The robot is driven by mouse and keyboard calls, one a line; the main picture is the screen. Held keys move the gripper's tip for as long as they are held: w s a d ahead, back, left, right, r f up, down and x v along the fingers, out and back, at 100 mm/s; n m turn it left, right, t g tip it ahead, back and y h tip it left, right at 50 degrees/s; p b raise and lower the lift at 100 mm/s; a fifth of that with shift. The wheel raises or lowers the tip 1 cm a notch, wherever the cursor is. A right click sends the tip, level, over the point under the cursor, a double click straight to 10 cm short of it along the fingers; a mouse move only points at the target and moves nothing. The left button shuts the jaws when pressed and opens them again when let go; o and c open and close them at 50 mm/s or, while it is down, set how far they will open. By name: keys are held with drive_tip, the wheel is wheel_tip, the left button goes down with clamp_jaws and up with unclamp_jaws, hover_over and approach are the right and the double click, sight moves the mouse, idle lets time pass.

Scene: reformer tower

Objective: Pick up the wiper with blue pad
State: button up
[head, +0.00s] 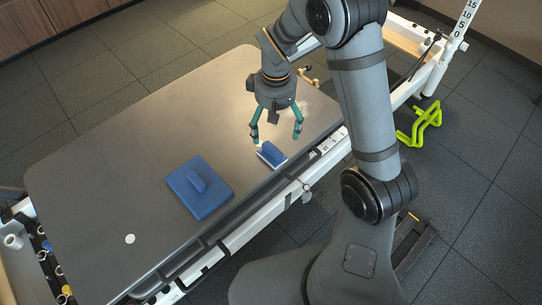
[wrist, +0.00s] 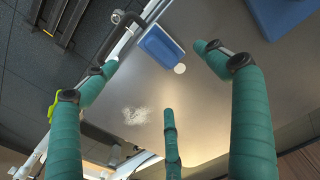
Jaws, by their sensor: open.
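A large flat blue square wiper (head: 212,197) with a blue handle on top lies near the middle of the grey tabletop. Part of this blue wiper shows at the top right of the wrist view (wrist: 287,18). A smaller block with a blue top and white base (head: 271,154) lies near the table's near edge. This small block is also in the wrist view (wrist: 161,50). My gripper (head: 277,137) has teal fingers spread apart, with nothing between them. It is above the table by the small block, to the right of the large wiper in the head view.
The grey tabletop (head: 110,165) is mostly clear. A white disc (head: 130,239) lies at its lower left. A whitish scattered patch (wrist: 135,116) is on the surface. A white rail (head: 235,239) runs along the near edge. A yellow-green frame (head: 420,122) stands on the floor at right.

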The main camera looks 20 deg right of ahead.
sight(275, 146)
drive_tip(key=shift+s+d+f, duration=0.15)
drive_tip(key=shift+s+d, duration=0.15)
drive_tip(key=shift+s, duration=0.05)
drive_tip(key=shift+n, duration=0.4)
wheel_tip(275, 146, down, 5)
drive_tip(key=shift+w+r+b, duration=0.1)
drive_tip(key=shift+r+b, duration=0.05)
drive_tip(key=shift+b, duration=0.6)
drive_tip(key=f, duration=0.2)
drive_tip(key=f+b, duration=0.1)
drive_tip(key=f, duration=0.2)
drive_tip(key=shift+w+f, duration=0.3)
drive_tip(key=shift+w, duration=0.1)
drive_tip(key=c, duration=0.3)
drive_tip(key=c, duration=1)
drive_tip(key=shift+r, duration=0.15)
wheel_tip(275, 146, up, 5)
drive_tip(key=shift+f+p, duration=0.2)
drive_tip(key=shift+p, duration=0.4)
drive_tip(key=s+d+r, duration=0.1)
drive_tip(key=d+r, duration=0.1)
drive_tip(key=d, duration=0.1)
drive_tip(key=s+d+r+p, duration=0.1)
drive_tip(key=d+r, duration=0.1)
drive_tip(key=d, duration=0.2)
drive_tip(key=s+d+r, duration=0.2)
drive_tip(key=d, duration=0.2)
drive_tip(key=shift+r+p, duration=0.1)
drive_tip(key=shift+p, duration=0.25)
